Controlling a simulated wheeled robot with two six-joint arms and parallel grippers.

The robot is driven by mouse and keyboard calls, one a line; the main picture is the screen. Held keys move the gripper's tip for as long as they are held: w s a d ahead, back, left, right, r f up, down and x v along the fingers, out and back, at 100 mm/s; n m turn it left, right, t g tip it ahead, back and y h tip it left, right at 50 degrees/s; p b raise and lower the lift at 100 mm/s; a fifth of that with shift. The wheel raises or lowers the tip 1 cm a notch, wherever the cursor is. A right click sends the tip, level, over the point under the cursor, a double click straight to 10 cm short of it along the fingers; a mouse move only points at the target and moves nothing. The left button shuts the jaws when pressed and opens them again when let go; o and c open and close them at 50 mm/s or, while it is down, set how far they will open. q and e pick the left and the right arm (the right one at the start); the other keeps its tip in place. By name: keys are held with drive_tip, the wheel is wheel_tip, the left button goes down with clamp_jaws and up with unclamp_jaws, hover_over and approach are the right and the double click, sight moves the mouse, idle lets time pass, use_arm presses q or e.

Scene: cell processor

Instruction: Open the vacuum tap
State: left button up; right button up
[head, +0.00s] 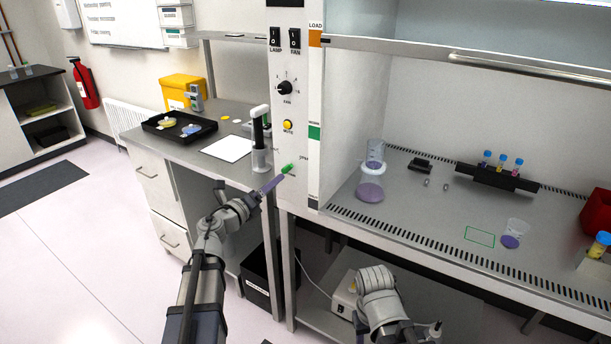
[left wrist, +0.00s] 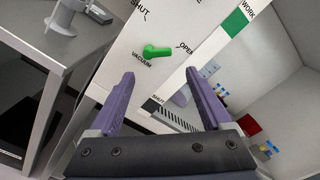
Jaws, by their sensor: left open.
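The vacuum tap (head: 287,168) is a small green handle on the white front post of the cabinet. In the left wrist view the green tap (left wrist: 157,51) lies between the printed words SHUT at upper left and OPEN at right, with VACUUM below it. My left gripper (head: 273,183) reaches up to the post just in front of the tap. In the left wrist view its purple fingers (left wrist: 161,74) are spread wide and empty, with the tap just beyond and between their tips. No contact shows. My right arm shows at the lower right, its gripper out of sight.
Above the tap, the post (head: 291,110) carries a yellow button (head: 287,124), a black dial (head: 285,88) and rocker switches. A side bench with a black tray (head: 180,127) and a pump-like stand (head: 261,150) is left of the post. The cabinet worktop holds a filter flask (head: 371,186) and a tube rack (head: 497,180).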

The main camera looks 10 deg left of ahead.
sight(285, 172)
use_arm(q)
drive_tip(key=shift+x, duration=3.95)
drive_tip(key=shift+c, duration=0.2)
drive_tip(key=shift+f, duration=0.1)
drive_tip(key=c, duration=1.1)
drive_tip(key=shift+w+n, duration=0.1)
drive_tip(key=shift+n, duration=0.4)
drive_tip(key=shift+c, duration=0.2)
drive_tip(key=o, duration=0.9)
drive_tip(key=shift+o, duration=1.4)
drive_tip(key=shift+d+r, duration=0.15)
drive_tip(key=shift+r, duration=0.1)
drive_tip(key=shift+f, duration=0.1)
